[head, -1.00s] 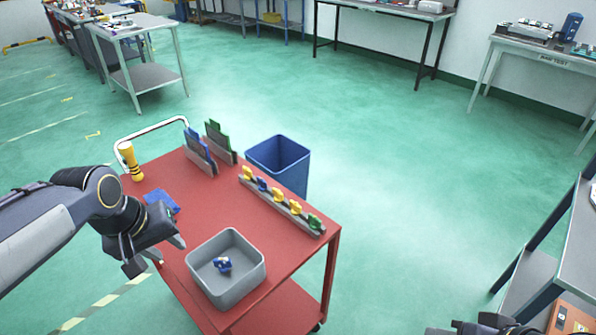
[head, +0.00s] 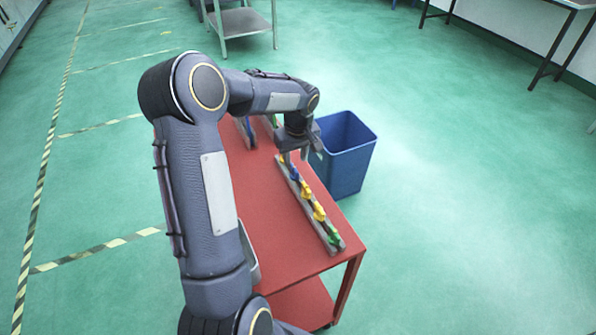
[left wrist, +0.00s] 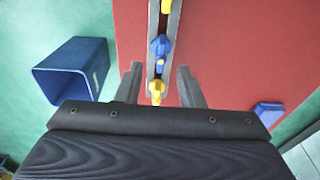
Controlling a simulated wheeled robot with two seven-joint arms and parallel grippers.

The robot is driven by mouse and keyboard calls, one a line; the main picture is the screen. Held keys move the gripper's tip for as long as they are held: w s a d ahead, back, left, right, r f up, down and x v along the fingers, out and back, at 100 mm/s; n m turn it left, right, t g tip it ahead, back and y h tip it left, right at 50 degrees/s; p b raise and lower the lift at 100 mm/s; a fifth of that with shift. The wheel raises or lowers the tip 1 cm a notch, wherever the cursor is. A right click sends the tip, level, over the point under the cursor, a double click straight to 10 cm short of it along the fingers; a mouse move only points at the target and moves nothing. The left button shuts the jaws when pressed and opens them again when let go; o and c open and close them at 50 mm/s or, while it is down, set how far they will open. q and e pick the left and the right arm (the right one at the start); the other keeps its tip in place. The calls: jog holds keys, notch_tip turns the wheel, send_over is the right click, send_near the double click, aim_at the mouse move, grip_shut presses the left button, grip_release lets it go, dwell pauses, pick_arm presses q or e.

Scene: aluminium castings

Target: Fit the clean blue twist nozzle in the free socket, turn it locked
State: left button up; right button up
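A grey rail (head: 293,190) on the red cart holds a row of twist nozzles. From the far end these are a yellow one (left wrist: 156,88), a blue one (head: 295,174), two yellow ones (head: 306,192) and a green one (head: 334,239). The blue nozzle also shows in the left wrist view (left wrist: 161,47). My left gripper (head: 300,154) is over the rail's far end. In the left wrist view its fingers (left wrist: 159,85) are apart, with the end yellow nozzle between them. I cannot make out a free socket. My right gripper is not in view.
A blue bin (head: 345,155) stands on the floor beside the cart. The grey tray (head: 250,258) is mostly hidden behind my left arm. Rack boards (head: 247,130) stand at the cart's far end. The red top (head: 275,235) between tray and rail is clear.

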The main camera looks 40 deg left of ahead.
aim_at(294, 168)
pick_arm(q)
jog(key=f, duration=0.4)
jog(key=shift+w+a+f+p, duration=0.1)
jog(key=shift+a+p, duration=0.15)
jog(key=shift+p, duration=0.05)
grip_shut()
